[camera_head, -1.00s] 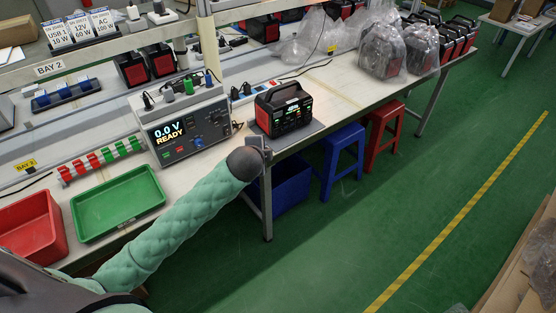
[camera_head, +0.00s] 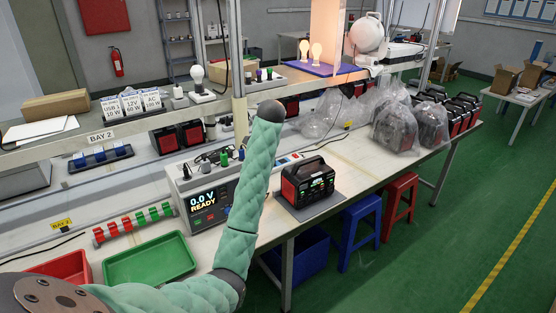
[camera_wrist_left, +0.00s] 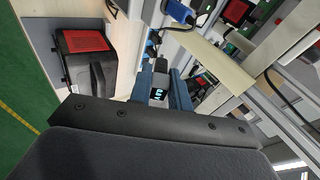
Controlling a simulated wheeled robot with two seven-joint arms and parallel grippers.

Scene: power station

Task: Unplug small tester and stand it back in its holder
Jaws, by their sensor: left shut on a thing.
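The small tester (camera_wrist_left: 158,93), a dark block with a small lit display, is between the fingers of my left gripper (camera_wrist_left: 162,88) in the left wrist view. The gripper is shut on it and held in the air. In the head view my green-sleeved left arm rises in front of the bench, and its gripper and the tester are hidden behind the arm's end. The black and red power station (camera_head: 308,184) stands upright on a grey mat with its display lit. It also shows in the wrist view (camera_wrist_left: 85,42), apart from the gripper. I cannot tell which item is the tester's holder.
Label cards (camera_head: 130,105) and a lamp stand on the upper shelf; a blue rack (camera_head: 101,158) is below. A green tray (camera_head: 150,260), bagged units (camera_head: 395,128) and shelf posts surround the arm. Stools stand below.

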